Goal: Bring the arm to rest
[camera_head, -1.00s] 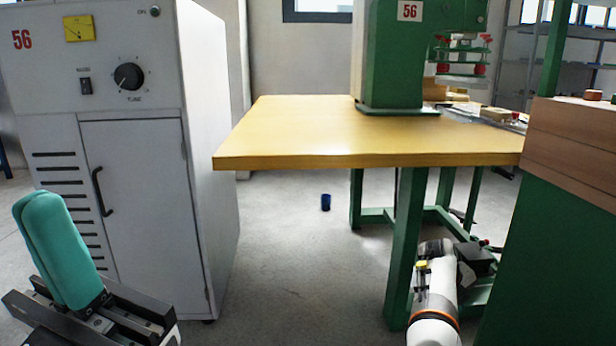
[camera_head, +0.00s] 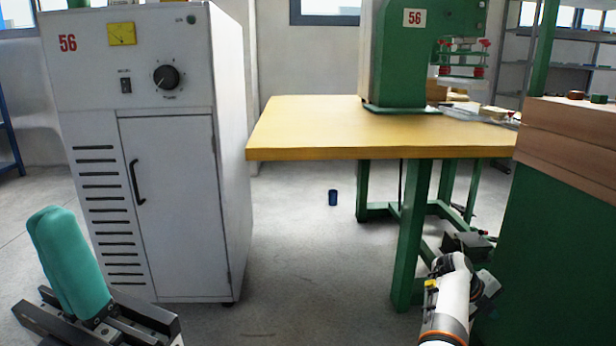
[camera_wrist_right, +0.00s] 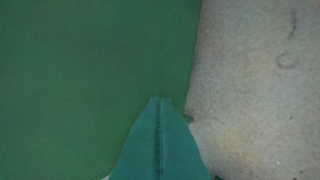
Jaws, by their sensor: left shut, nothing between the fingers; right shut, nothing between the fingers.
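My left gripper (camera_head: 54,225) is at the lower left of the head view, its teal fingers pressed together and empty. It is in front of the grey cabinet; whether it touches the cabinet is not clear, but floor shows around it. My right arm (camera_head: 452,300) is low at the lower right of the head view, beside the green table leg. In the right wrist view the teal fingers of my right gripper (camera_wrist_right: 160,102) are together with nothing between them. They lie over a green surface (camera_wrist_right: 80,80) and grey floor (camera_wrist_right: 265,90).
A grey cabinet (camera_head: 170,210) numbered 56 stands at the left. A wooden-topped table (camera_head: 320,125) carries a green press (camera_head: 400,60). A green stand with a wooden top (camera_head: 565,130) is close on the right. A blue cup (camera_head: 333,198) sits on open floor between cabinet and table.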

